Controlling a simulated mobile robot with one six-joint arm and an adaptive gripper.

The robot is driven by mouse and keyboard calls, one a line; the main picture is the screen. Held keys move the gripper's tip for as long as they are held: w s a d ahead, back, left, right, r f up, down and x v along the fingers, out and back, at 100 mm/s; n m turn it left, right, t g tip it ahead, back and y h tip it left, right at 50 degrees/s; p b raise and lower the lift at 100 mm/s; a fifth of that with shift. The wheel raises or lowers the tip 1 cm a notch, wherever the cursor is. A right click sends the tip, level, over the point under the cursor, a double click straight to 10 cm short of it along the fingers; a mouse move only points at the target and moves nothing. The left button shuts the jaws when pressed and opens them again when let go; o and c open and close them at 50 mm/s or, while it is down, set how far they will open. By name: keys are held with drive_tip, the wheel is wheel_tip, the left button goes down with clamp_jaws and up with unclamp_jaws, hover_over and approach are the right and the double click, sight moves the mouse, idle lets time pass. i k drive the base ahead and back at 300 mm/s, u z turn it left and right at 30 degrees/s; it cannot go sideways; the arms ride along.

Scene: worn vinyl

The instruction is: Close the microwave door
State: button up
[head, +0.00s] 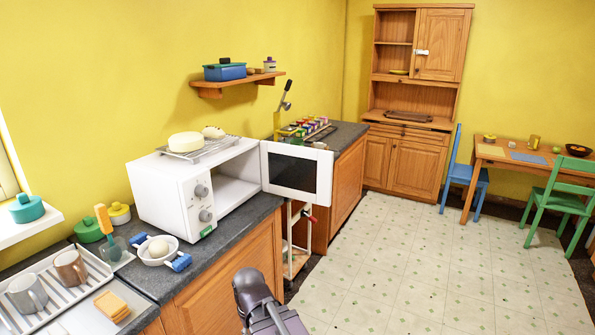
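The white microwave (160,195) stands on the dark counter at the left. Its knobs are on the near part of its front. Its door (265,165) has a white frame and a dark window, and is hinged at the far side of the front. The door stands wide open, swung out past the counter edge, and the cavity (232,190) shows. No object can be made out inside the visible part of the cavity. Part of my dark arm shows at the bottom, below and in front of the microwave, apart from the door. My gripper's fingers are not visible.
A wire rack (205,148) with pale food lies on the microwave. A white bowl (150,258) with blue handles stands before it. A narrow cart (300,262) fills the counter gap below the door. The tiled floor (430,270) to the right is clear.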

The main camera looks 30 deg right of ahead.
sight(291, 171)
drive_tip(key=u, duration=1.05)
drive_tip(key=k, duration=0.1)
drive_tip(key=z, duration=3.15)
drive_tip(key=i, duration=2.75)
